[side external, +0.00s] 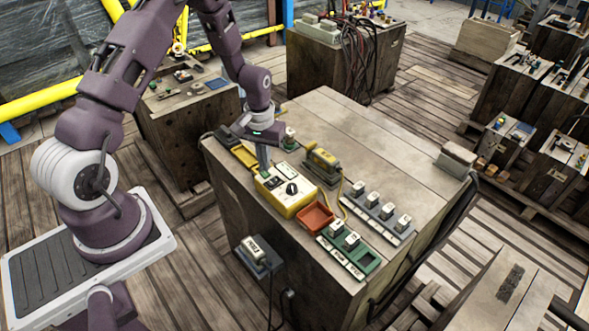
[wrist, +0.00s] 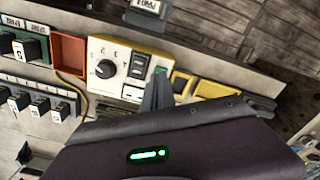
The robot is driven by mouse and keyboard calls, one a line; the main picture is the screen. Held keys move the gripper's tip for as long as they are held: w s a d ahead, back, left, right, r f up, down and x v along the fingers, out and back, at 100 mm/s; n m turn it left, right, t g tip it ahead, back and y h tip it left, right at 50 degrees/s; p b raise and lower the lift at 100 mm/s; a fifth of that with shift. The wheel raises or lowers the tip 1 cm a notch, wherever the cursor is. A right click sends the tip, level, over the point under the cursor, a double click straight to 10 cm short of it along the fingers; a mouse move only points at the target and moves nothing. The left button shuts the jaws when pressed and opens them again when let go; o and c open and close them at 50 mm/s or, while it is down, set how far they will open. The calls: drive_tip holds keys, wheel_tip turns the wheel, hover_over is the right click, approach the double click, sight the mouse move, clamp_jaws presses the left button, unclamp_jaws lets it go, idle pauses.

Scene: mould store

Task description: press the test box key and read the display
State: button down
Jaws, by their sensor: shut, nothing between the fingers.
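The yellow test box (side external: 302,207) sits on the large wooden crate, and it also shows in the wrist view (wrist: 119,43). Its white face carries a black dial knob (side external: 292,188), also clear in the wrist view (wrist: 105,69). Beside the knob is a dark-and-white panel (wrist: 138,64) that looks like the display; I cannot read it. A green key (wrist: 160,70) is at the box's end. My gripper (side external: 265,163) is shut and empty, pointing down over that end. In the wrist view its fingertips (wrist: 158,84) overlap the key's edge; I cannot tell whether they touch it.
A red tray (side external: 314,218) stands beside the box, with a green holder (side external: 368,262) and a grey rack of white-topped blocks (side external: 380,213) beyond. The crate top (side external: 345,125) is clear toward the back.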

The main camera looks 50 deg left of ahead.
drive_tip(key=shift+f, duration=0.9)
idle(0.5)
drive_tip(key=shift+r, duration=3.5)
drive_tip(key=s+d+r+m+t, duration=0.1)
drive_tip(key=d+r, duration=0.2)
drive_tip(key=r, duration=0.4)
drive_tip(key=s+d+r+m+t, duration=0.1)
drive_tip(key=d+r, duration=0.1)
drive_tip(key=r, duration=0.4)
drive_tip(key=s+d+r+m+t, duration=0.1)
drive_tip(key=s+d+r, duration=0.3)
drive_tip(key=s, duration=0.6)
drive_tip(key=s+d+r+m+t, duration=0.2)
drive_tip(key=s+d+r, duration=0.3)
drive_tip(key=s+r, duration=0.4)
drive_tip(key=shift+s+d+m+t, duration=0.3)
drive_tip(key=shift+s+m, duration=0.2)
drive_tip(key=shift+s, duration=0.15)
